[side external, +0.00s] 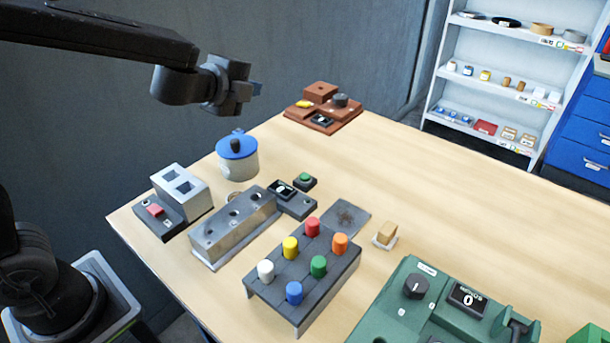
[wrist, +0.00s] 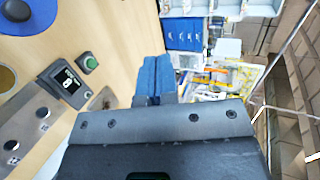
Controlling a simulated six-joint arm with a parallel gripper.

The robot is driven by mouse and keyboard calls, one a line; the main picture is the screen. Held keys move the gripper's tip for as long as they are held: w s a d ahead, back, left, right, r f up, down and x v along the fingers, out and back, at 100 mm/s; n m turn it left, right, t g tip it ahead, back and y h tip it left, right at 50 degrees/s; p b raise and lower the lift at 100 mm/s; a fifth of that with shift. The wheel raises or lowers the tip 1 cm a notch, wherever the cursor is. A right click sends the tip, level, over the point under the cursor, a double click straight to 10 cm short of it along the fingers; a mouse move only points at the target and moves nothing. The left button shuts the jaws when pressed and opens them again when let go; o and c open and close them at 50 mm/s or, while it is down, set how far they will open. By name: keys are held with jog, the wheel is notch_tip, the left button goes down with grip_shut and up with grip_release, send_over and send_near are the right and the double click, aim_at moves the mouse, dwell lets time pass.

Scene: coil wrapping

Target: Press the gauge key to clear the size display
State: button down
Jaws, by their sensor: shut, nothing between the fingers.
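A small dark gauge with a size display (side external: 283,188) sits at the end of the metal block with holes; the display also shows in the wrist view (wrist: 67,83), with white marks too small to read. Beside it is a green round key (side external: 305,177) on a dark base, also in the wrist view (wrist: 89,62). My gripper (side external: 256,88) is high above the table's back left edge, well apart from the key. Its blue fingers (wrist: 153,78) are together and empty.
The metal block (side external: 235,225), a blue-lidded pot (side external: 238,160) and a rack of coloured pegs (side external: 305,262) stand around the gauge. A brown stand (side external: 323,110) is at the back and a green machine (side external: 440,308) at the front right.

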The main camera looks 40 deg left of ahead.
jog(key=w+d+f+m+g+h, duration=0.1)
jog(key=w+d+f+m+h, duration=0.3)
jog(key=m, duration=0.3)
jog(key=m+g, duration=0.4)
jog(key=m, duration=0.2)
send_over(303, 175)
notch_tip(303, 175, down, 6)
jog(key=shift+f, duration=0.15)
jog(key=shift+t, duration=0.3)
jog(key=shift+f, duration=4.35)
jog(key=shift+f, duration=0.5)
